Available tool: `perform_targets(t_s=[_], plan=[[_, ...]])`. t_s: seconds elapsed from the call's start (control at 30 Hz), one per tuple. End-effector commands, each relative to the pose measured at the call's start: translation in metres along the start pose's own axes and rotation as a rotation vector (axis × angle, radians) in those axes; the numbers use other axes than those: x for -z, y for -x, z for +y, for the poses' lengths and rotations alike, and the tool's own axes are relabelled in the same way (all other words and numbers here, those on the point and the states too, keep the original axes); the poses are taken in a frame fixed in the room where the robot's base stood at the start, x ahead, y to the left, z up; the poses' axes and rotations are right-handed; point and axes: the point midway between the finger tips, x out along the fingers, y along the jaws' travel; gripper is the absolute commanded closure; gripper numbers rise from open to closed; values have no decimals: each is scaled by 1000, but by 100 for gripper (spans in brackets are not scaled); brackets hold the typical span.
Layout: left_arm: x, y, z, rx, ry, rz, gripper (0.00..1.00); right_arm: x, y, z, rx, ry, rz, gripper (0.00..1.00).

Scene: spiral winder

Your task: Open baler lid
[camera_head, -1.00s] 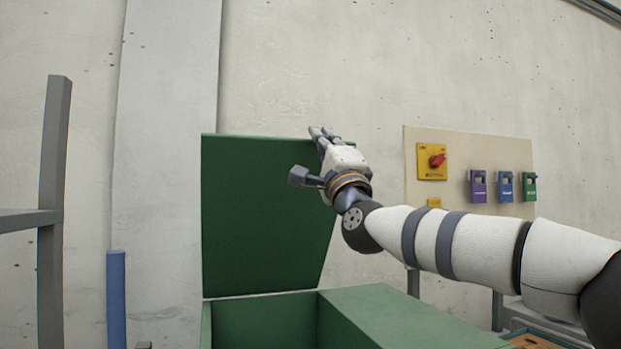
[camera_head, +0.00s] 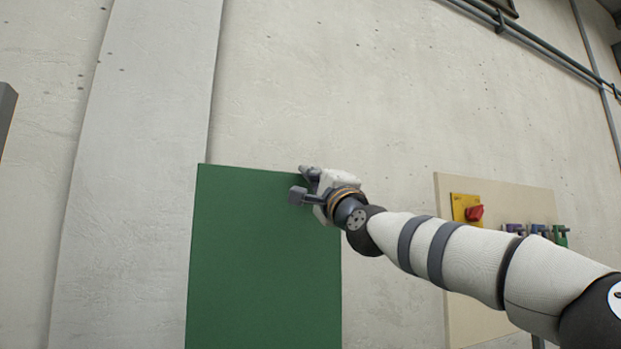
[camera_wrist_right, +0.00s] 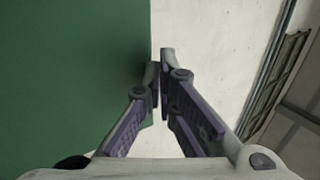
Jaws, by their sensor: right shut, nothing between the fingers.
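The baler lid (camera_head: 262,265) is a flat green panel standing raised in front of the wall in the head view. Its lower edge is out of the picture. My right gripper (camera_head: 304,172) is at the lid's top right corner, close to its edge. In the right wrist view the lid (camera_wrist_right: 70,65) fills the left side, and the shut, empty fingers (camera_wrist_right: 160,65) lie along its edge. I cannot tell whether they touch it. My left gripper is not in view.
A beige panel (camera_head: 450,225) at the right carries a yellow plate with a red switch (camera_head: 472,211) and several small coloured boxes. A grey post (camera_head: 5,115) stands at the left edge. Pipes (camera_head: 535,48) run along the upper wall. The wall above the lid is clear.

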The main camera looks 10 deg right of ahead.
Motion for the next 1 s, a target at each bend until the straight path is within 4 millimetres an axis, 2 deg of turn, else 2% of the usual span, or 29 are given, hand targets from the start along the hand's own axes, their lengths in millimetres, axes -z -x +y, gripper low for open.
perform_targets(t_s=[0.67,0.83,1.0], plan=[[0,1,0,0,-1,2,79,1,2,-8,10,0,-1,100],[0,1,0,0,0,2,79,0,20,-8,10,0,-3,100],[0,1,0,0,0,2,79,2,50,-8,8,0,2,100]])
